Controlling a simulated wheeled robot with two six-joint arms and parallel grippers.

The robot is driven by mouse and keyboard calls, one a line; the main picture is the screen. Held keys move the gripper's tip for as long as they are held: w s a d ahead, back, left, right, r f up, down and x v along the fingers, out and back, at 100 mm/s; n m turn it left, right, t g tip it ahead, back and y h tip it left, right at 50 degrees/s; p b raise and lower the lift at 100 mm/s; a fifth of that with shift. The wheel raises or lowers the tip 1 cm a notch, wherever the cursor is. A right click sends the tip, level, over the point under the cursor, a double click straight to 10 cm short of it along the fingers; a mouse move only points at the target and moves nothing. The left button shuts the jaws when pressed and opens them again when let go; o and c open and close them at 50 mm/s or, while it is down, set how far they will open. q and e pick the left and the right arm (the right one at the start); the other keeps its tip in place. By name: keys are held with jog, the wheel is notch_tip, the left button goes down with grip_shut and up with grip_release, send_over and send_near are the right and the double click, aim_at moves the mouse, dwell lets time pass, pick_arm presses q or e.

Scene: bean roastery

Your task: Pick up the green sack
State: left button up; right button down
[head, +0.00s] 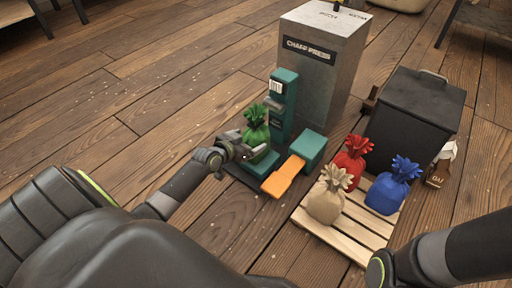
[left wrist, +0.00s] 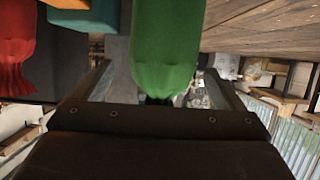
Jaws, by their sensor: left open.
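The green sack (head: 257,133) stands upright on the teal machine (head: 285,100) at the centre of the head view. Its tied, leafy-looking top points up. My left gripper (head: 253,146) is at the sack, reaching in from the left. In the left wrist view the green sack (left wrist: 166,45) fills the space between the two fingers, with gaps on both sides. The left gripper is open around it, not closed on it.
A wooden pallet (head: 322,231) holds a beige sack (head: 327,197), a red sack (head: 352,160) and a blue sack (head: 392,188). An orange slide (head: 283,178) juts from the machine. The chaff press (head: 322,65) and a dark bin (head: 415,115) stand behind. The plank floor at left is clear.

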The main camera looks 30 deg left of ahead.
aim_at(251, 135)
pick_arm(q)
jog(key=b+x, duration=0.3)
jog(key=x, duration=0.1)
jog(key=shift+w+a+r, duration=0.1)
jog(key=shift+a+r, duration=0.05)
jog(key=shift+r, duration=0.15)
jog(key=shift+w+f+b, duration=0.1)
jog(key=shift+w+b, duration=0.55)
jog(key=shift+w, duration=0.05)
jog(key=shift+c, duration=0.3)
jog(key=c, duration=1.9)
grip_shut()
